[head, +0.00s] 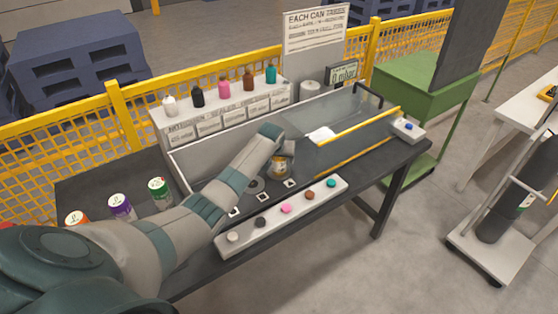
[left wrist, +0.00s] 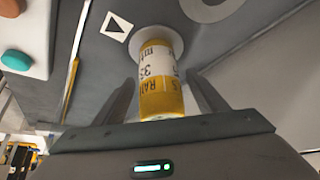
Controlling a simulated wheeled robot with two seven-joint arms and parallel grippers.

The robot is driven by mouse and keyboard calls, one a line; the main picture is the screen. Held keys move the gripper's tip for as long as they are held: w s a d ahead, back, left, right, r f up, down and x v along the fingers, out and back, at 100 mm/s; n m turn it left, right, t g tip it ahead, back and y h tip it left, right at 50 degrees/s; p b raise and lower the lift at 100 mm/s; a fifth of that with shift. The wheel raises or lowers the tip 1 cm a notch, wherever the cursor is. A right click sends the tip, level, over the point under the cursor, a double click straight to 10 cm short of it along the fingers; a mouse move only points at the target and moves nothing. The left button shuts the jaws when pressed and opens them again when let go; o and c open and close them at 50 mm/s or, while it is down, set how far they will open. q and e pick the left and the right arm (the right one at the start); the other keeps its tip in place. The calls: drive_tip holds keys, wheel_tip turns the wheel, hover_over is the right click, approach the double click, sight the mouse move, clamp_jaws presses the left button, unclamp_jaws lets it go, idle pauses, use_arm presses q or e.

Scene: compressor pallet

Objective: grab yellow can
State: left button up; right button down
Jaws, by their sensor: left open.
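The yellow can (head: 281,167) stands on the dark bench by a square marker, partly covered by my left arm in the head view. In the left wrist view, the yellow can (left wrist: 161,90) has a white label band and stands on a pale round spot. My left gripper (left wrist: 160,98) is open, with one finger on each side of the can and gaps showing. Whether the fingers touch it cannot be told. My left gripper's fingers are hard to make out in the head view. My right gripper is not in view.
Orange (head: 76,217), purple (head: 121,206) and green (head: 159,192) cans stand at the bench's left. A white strip with coloured buttons (head: 260,233) lies along the front. A shelf with bottles (head: 223,88) stands behind, and a yellow rail (head: 358,140) lies to the right.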

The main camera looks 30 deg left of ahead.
use_arm(q)
drive_tip(key=shift+c, duration=0.3)
drive_tip(key=c, duration=1.3)
drive_tip(key=shift+r, duration=0.1)
drive_tip(key=shift+c, duration=0.2)
wheel_tip(320, 180, up, 8)
drive_tip(key=b, duration=0.2)
drive_tip(key=shift+w+r+b, duration=0.1)
drive_tip(key=shift+r+b, duration=0.05)
drive_tip(key=shift+b, duration=0.2)
drive_tip(key=shift+r, duration=0.8)
